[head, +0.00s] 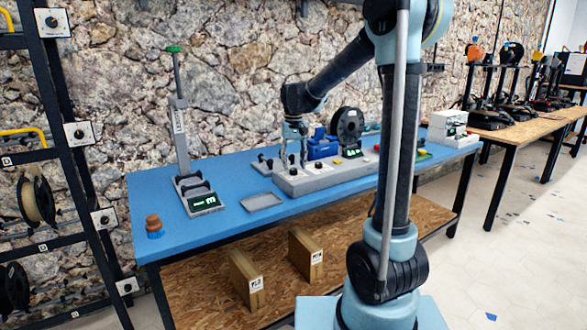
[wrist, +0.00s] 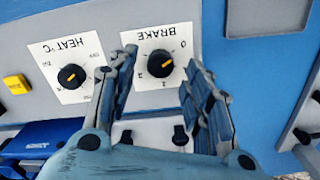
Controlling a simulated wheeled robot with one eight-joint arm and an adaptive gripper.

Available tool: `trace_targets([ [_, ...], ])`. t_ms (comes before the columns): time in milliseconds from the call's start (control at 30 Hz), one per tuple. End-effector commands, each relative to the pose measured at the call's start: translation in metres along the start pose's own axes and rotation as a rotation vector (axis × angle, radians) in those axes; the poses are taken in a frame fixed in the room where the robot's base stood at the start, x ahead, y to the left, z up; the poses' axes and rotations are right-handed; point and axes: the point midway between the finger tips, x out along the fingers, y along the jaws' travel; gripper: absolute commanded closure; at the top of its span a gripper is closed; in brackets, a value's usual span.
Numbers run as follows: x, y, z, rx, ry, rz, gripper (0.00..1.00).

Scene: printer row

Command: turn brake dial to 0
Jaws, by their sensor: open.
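The brake dial (wrist: 160,63) is a round black knob with an orange mark, on a white BRAKE label (wrist: 178,36) that appears upside down in the wrist view. A 0 is printed at the label's upper right; which number the mark meets is too small to tell. In the head view the brake dial (head: 293,171) is on the grey console (head: 330,178). My gripper (wrist: 161,62) is open, its fingers on either side of the dial with gaps showing. It also shows above the console in the head view (head: 294,158).
A HEAT dial (wrist: 71,76) and a yellow button (wrist: 17,84) sit beside the brake label. Two black switches (wrist: 180,135) lie below it in the wrist view.

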Motion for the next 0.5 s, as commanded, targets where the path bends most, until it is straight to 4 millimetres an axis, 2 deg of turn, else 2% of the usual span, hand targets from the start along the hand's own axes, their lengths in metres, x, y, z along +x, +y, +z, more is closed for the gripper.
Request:
trace_targets([
  [300, -0.058, 0.000, -0.001, 0.000, 0.000, 0.000, 0.54],
  [500, -0.084, 0.000, -0.001, 0.000, 0.000, 0.000, 0.54],
])
